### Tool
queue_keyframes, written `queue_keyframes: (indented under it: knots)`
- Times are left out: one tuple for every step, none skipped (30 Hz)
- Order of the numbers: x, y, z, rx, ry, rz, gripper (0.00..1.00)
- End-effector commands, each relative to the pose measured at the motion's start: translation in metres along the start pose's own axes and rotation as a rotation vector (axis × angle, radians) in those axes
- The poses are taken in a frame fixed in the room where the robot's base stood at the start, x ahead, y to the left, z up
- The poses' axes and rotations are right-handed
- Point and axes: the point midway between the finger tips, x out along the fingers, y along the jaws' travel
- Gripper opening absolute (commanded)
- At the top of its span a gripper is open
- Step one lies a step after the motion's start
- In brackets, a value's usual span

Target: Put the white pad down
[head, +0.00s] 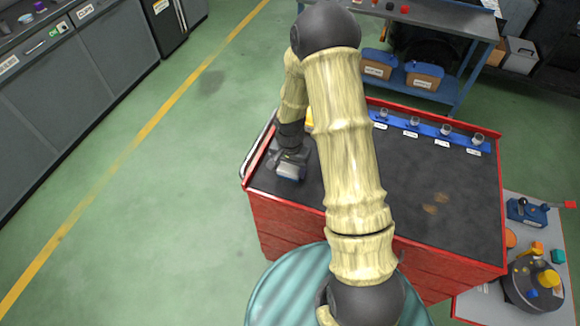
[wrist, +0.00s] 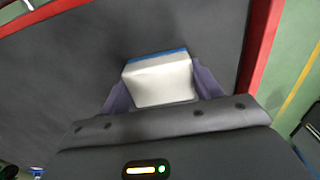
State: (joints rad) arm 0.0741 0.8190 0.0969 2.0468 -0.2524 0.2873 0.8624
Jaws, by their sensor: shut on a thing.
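The white pad (wrist: 160,82) is a pale block with a blue strip along its far edge. In the wrist view it sits between the two fingers of my gripper (wrist: 162,92), which is shut on it. In the head view the pad (head: 290,171) shows at the left end of the red workbench's dark top, below my gripper (head: 288,160). The dark top lies beneath the pad. I cannot tell whether the pad touches it.
The red workbench (head: 285,225) has a blue rack (head: 430,130) with several small clear cups and labels along its back edge. A yellow thing is partly hidden behind my arm. The middle and right of the top are mostly bare. A grey side table (head: 510,205) stands at right.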

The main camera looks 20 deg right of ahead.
Motion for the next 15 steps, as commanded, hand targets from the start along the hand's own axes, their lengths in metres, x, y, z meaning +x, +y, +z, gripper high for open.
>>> queue_keyframes:
  knots:
    - [0.0000,0.0000,0.0000,0.000,0.000,0.000,0.38]
    - [0.0000,0.0000,0.0000,0.000,0.000,0.000,0.38]
    - [0.0007,0.0000,0.0001,0.000,0.000,0.000,0.38]
    - [0.0018,0.0000,0.0001,0.000,0.000,0.000,0.38]
    - [0.0029,0.0000,0.0001,0.000,0.000,0.000,0.38]
    - [0.0039,0.0000,0.0001,0.001,0.000,0.000,0.38]
    - [0.0046,0.0000,0.0002,0.001,0.000,0.000,0.38]
    - [0.0054,0.0000,0.0002,0.001,-0.001,0.000,0.38]
    - [0.0065,0.0000,0.0002,0.001,-0.001,0.000,0.38]
    - [0.0054,0.0000,0.0002,0.001,-0.001,0.000,0.69]
    - [0.0054,0.0002,0.0003,0.001,-0.001,0.000,0.75]
    - [0.0056,0.0005,0.0005,0.001,-0.002,0.001,0.83]
    - [0.0058,0.0010,0.0005,0.002,-0.002,0.002,0.85]
    - [0.0060,0.0014,0.0007,0.002,-0.003,0.003,0.85]
    - [0.0063,0.0020,0.0008,0.002,-0.004,0.004,0.85]
